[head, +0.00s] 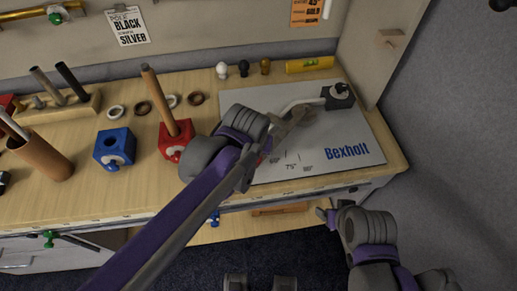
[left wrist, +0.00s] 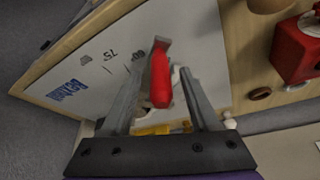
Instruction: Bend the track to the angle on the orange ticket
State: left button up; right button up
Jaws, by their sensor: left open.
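The orange ticket (head: 305,12) hangs on the back wall, cut by the picture's top edge. A line on it reads GOLD; a number above looks like 45 but is hard to read. A pale bent rod, apparently the track (head: 300,102), lies over the grey Bexholt board (head: 345,128) and runs into a black block (head: 338,97) at the back right. My left gripper (head: 292,118) is over the board, covering part of the rod. In the left wrist view a red handle (left wrist: 160,80) lies between its open fingers. My right gripper (head: 330,212) is by the table's front edge, its jaws unclear.
A red block (head: 174,142) with an upright wooden rod and a blue block (head: 114,147) stand left of the board. A yellow level (head: 309,64), small knobs and rings lie behind. A side panel (head: 385,45) bounds the right. The board's right part is clear.

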pick_arm(q)
jog(key=v, duration=0.9)
jog(key=shift+r+p, duration=0.4)
jog(key=shift+p, duration=0.05)
jog(key=w+m+g, duration=0.1)
jog(key=m, duration=0.2)
jog(key=w+r+m+g, duration=0.1)
jog(key=m, duration=0.3)
jog(key=w+m+g, duration=0.1)
jog(key=m, duration=0.3)
jog(key=shift+w+d+r+g+y+p, duration=0.25)
jog(key=shift+r+g+y+p, duration=0.05)
jog(key=shift+r+g+y, duration=0.1)
jog(key=shift+w+r+m+g, duration=0.1)
jog(key=shift+w+m+g, duration=0.15)
jog(key=shift+m, duration=0.95)
jog(key=shift+f, duration=0.5)
notch_tip(320, 180, down, 10)
jog(key=shift+s+r+b, duration=0.1)
jog(key=shift+b, duration=0.2)
